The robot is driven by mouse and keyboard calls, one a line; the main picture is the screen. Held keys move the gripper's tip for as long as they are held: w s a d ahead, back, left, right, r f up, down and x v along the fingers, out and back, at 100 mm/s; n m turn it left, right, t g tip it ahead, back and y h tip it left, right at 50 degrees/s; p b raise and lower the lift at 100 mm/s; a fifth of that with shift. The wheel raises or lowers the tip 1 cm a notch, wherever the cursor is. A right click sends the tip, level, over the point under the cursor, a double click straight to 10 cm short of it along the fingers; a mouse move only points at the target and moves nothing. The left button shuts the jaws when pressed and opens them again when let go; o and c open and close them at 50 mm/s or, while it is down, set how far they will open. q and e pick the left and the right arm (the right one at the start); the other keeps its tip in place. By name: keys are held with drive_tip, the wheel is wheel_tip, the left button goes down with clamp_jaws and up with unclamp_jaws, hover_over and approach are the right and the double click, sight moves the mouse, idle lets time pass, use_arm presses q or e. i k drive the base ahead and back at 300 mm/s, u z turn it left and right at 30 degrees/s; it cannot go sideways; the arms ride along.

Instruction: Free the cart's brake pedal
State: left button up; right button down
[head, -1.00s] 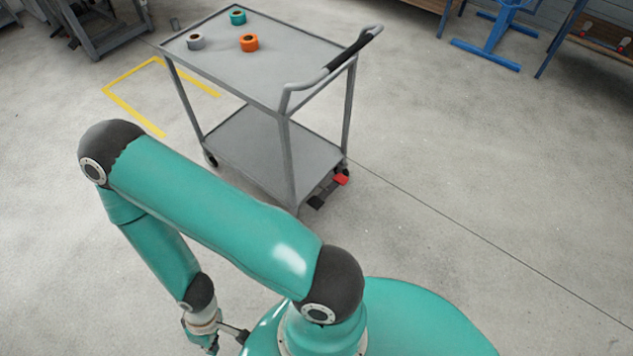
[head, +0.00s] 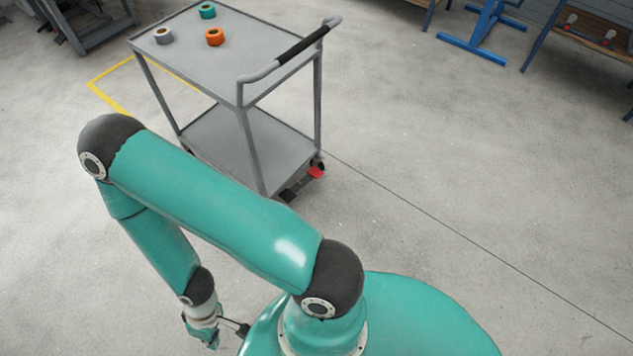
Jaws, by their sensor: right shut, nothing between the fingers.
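The grey two-shelf cart (head: 262,57) stands on the concrete floor at the upper middle. A small red pedal (head: 316,172) shows low at its near right end, by a wheel. A dark flat piece (head: 287,195) lies beside it at the foot of the near leg. I cannot tell whether the pedal is up or down. My right gripper (head: 212,342) is at the bottom left, below my bent teal arm, shut and empty, well apart from the cart and pedal. My left gripper is out of view.
Yellow floor marking (head: 108,88) lies left of the cart. A blue stand (head: 482,35) and benches are at the back. Floor to the right is clear.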

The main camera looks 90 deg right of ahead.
sight(287, 195)
drive_tip(key=u, duration=1.2)
drive_tip(key=i, duration=0.15)
drive_tip(key=z, duration=3.35)
drive_tip(key=i, duration=1)
drive_tip(key=u, duration=0.2)
drive_tip(key=k, duration=0.9)
drive_tip(key=z, duration=0.15)
drive_tip(key=i, duration=0.75)
